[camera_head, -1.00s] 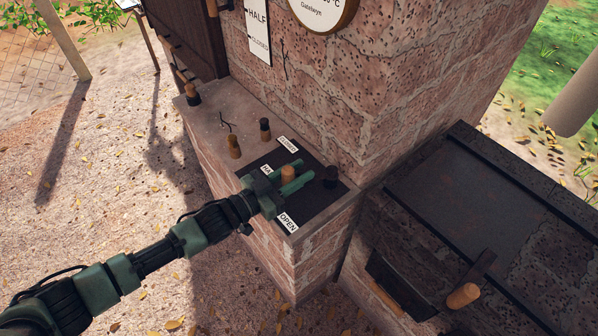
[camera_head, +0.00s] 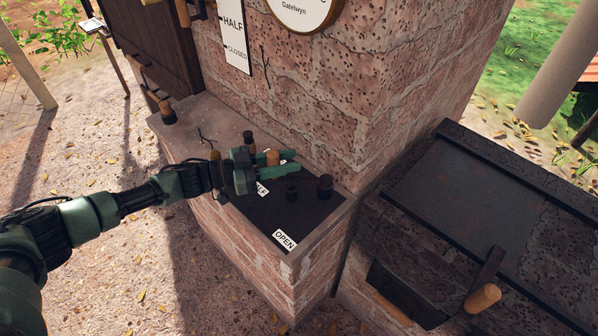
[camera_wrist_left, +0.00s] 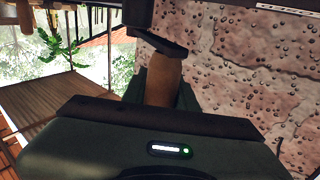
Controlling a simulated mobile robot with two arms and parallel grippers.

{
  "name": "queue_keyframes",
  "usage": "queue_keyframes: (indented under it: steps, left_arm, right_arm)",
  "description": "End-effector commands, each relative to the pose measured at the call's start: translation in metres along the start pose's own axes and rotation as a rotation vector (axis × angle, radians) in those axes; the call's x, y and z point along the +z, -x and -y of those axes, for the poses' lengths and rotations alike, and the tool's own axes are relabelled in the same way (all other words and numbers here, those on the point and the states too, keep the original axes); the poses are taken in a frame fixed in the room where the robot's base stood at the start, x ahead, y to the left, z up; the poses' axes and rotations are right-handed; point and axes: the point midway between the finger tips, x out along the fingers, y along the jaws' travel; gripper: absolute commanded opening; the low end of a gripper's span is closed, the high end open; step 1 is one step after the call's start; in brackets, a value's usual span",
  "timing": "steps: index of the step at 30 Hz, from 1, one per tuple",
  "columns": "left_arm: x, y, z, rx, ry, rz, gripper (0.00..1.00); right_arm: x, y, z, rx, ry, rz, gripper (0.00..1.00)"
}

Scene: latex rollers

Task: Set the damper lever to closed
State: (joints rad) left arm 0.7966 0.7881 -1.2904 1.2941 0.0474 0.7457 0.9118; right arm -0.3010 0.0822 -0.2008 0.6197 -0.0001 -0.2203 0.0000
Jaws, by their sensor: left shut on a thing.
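The damper lever's wooden knob (camera_head: 273,157) stands above a dark plate (camera_head: 262,213) on the brick ledge. My left gripper (camera_head: 276,160) is shut around this knob, at the far end of the plate from the OPEN label (camera_head: 285,240). The HALF label (camera_head: 263,188) is partly covered and lies nearer than the knob. In the left wrist view the wooden grip (camera_wrist_left: 163,80) sits between the fingers. The lever's lower part is hidden. My right gripper is not in view.
The brick chimney (camera_head: 330,90) rises close behind. A wooden handle (camera_head: 482,298) sticks out at lower right.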

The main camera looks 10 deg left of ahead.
Motion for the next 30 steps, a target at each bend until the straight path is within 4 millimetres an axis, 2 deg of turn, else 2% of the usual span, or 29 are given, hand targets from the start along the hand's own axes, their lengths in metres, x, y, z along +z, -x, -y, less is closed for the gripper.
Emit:
queue_keyframes:
  steps: [6, 12, 30]
  left_arm:
    - [0.003, -0.007, 0.018, -0.012, -0.001, 0.001, 0.0]
    - [0.001, -0.014, 0.027, -0.012, -0.001, 0.0, 0.0]
    - [0.001, -0.016, 0.025, -0.007, 0.002, -0.001, 0.0]
  right_arm:
    - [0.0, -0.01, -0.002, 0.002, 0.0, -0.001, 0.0]
    - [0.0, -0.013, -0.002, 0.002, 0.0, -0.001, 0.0]
    - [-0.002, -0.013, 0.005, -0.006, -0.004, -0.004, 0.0]
